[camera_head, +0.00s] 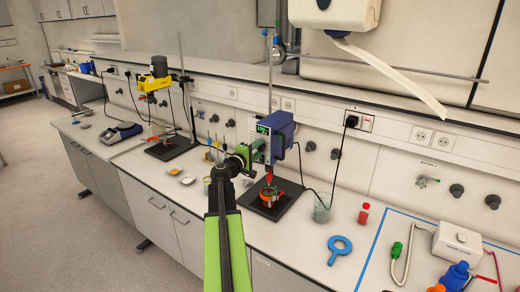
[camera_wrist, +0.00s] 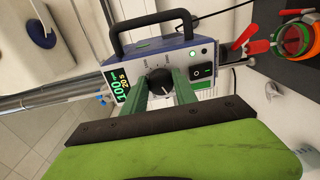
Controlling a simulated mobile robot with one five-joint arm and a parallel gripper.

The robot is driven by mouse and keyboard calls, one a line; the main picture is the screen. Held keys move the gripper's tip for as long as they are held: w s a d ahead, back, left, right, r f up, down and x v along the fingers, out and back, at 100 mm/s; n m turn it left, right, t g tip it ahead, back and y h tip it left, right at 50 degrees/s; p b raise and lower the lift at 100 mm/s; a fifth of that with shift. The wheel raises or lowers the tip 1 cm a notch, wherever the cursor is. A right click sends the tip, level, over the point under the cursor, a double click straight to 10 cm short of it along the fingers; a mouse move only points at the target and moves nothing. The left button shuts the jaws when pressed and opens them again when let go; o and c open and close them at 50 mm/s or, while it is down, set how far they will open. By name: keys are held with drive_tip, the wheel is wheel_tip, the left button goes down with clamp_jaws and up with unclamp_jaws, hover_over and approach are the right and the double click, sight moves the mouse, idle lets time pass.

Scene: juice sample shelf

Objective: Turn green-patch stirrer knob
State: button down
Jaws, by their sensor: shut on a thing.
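The blue stirrer (camera_head: 281,137) stands on a rod over a dark base plate. In the wrist view its grey front (camera_wrist: 180,58) shows a lit display (camera_wrist: 118,85) with green digits that look like 100. Its dark round knob (camera_wrist: 160,77) has a pale pointer mark and a printed scale around it. My gripper (camera_wrist: 163,88) has its two green fingers on either side of the knob, shut on it. In the head view my gripper (camera_head: 247,153) is at the stirrer's front and hides the knob. A small green patch shows beside the right finger.
A black handle (camera_wrist: 150,28) and a rocker switch (camera_wrist: 202,72) sit close to the knob. A yellow stirrer (camera_head: 153,82) stands farther left. A glass beaker (camera_head: 322,212), red bottle (camera_head: 364,214) and blue ring tool (camera_head: 340,249) are on the bench to the right.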

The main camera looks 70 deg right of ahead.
drive_tip(key=shift+a+n, duration=0.1)
drive_tip(key=shift+n, duration=0.8)
drive_tip(key=c, duration=1)
unclamp_jaws()
drive_tip(key=shift+w, duration=0.1)
drive_tip(key=shift+o, duration=0.2)
